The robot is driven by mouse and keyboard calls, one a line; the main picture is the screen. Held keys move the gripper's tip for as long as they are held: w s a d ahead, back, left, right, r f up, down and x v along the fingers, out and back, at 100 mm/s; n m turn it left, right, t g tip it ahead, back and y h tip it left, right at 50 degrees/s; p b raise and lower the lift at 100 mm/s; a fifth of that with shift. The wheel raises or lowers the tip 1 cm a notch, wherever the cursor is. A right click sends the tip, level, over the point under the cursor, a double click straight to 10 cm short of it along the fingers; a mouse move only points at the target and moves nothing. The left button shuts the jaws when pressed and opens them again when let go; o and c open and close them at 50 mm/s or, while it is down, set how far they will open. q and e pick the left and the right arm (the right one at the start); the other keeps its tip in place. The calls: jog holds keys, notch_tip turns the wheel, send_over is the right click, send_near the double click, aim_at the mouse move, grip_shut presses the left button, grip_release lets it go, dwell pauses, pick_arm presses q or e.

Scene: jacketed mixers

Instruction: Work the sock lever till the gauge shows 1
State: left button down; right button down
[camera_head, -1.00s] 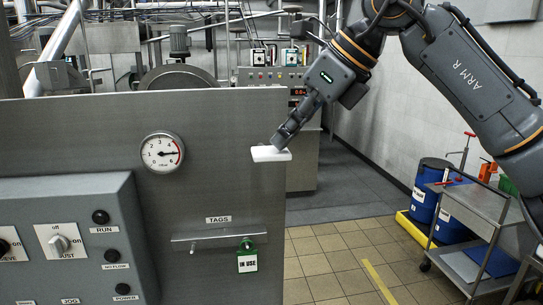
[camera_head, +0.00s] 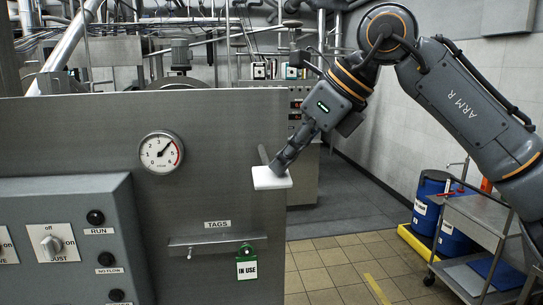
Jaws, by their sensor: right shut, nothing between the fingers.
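The round gauge (camera_head: 161,152) on the grey panel has a white dial and a red band at its high end. Its needle points to the upper right, at roughly 4. A white flat paddle (camera_head: 272,179), apparently the end of the sock lever, sits at the panel's right edge, with a dark bar (camera_head: 263,154) showing above it. My right gripper (camera_head: 280,166) is shut with nothing between its fingers. Its tips point down at the paddle and seem to touch it from above; they partly cover it. My left gripper is not in view.
The upright panel (camera_head: 215,120) carries a tag rail (camera_head: 218,244) with a green "IN USE" tag (camera_head: 246,265). A control box (camera_head: 70,220) with knobs and buttons stands out at left. A metal cart (camera_head: 475,225) and blue drums (camera_head: 428,205) stand at right. Tiled floor between is clear.

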dwell(0.3)
jog(key=shift+s+d+r, duration=0.15)
jog(key=shift+s+d, duration=0.05)
jog(key=shift+d, duration=0.3)
jog(key=shift+s+d+r, duration=0.2)
jog(key=shift+s+d, duration=0.05)
jog(key=shift+d, duration=0.3)
jog(key=shift+s+d+r, duration=0.15)
jog(key=shift+s+d, duration=0.05)
jog(key=shift+d, duration=0.3)
jog(key=v, duration=1.2)
